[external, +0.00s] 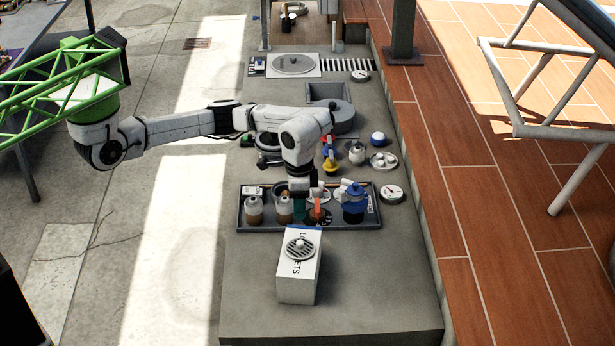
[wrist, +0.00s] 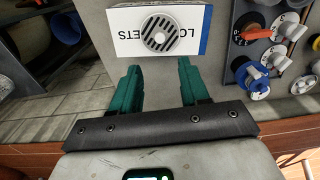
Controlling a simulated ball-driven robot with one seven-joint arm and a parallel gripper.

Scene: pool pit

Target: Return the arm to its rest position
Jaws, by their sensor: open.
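My arm reaches from the left over the grey concrete bench in the external view. My gripper (external: 307,210) points down over the dark tray, just behind the white box. In the wrist view my gripper (wrist: 161,82) shows two teal fingers spread apart with nothing between them. The white lettered box (external: 298,275) stands at the near end of the bench with a round slotted grate (external: 299,248) on top. The box (wrist: 125,25) and its grate (wrist: 160,32) also show beyond the fingertips in the wrist view. I cannot tell whether the fingers touch anything in the tray.
The dark tray (external: 262,228) holds several bottles and a blue-lidded jar (external: 354,205). The bench's near end around the box is clear. A green lattice frame (external: 50,85) is at the left.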

